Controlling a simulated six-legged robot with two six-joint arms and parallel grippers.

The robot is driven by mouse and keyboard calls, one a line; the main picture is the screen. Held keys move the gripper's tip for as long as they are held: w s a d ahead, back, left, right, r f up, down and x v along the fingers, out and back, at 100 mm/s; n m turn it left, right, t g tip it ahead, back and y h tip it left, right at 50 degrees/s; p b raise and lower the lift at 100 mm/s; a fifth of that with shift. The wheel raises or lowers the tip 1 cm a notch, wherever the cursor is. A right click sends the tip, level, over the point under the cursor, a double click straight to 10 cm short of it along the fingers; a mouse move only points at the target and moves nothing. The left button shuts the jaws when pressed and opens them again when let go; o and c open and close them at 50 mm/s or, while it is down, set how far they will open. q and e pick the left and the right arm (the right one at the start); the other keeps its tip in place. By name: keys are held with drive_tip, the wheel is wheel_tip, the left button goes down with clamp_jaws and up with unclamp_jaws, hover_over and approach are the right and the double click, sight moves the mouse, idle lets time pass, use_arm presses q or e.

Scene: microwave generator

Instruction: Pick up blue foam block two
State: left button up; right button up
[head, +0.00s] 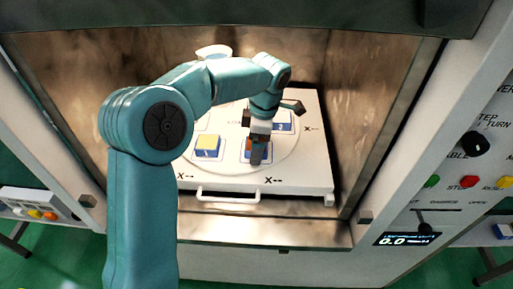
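My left arm reaches into the open chamber, and its gripper (257,155) points down over the front middle of the white tray (310,170). Whether its fingers are open or shut on something cannot be told. A small orange bit shows beside the fingers. A blue patch with white edges (267,146) shows around the fingertips, mostly hidden. Another blue patch with a white mark (284,127) lies behind, to the right of the wrist. A blue block with a yellowish top (207,146) sits to the left on the tray. Which is block two is unclear. My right gripper is not in view.
The tray has a white front handle (228,197) and X marks at its edges. Stained chamber walls stand close on both sides. A control panel (470,180) with a knob, buttons and a display reading 0.0 is at the right. A small button box (38,212) is at the left.

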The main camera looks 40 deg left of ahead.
use_arm(q)
drive_tip(key=c, duration=1)
drive_tip(key=shift+c, duration=0.2)
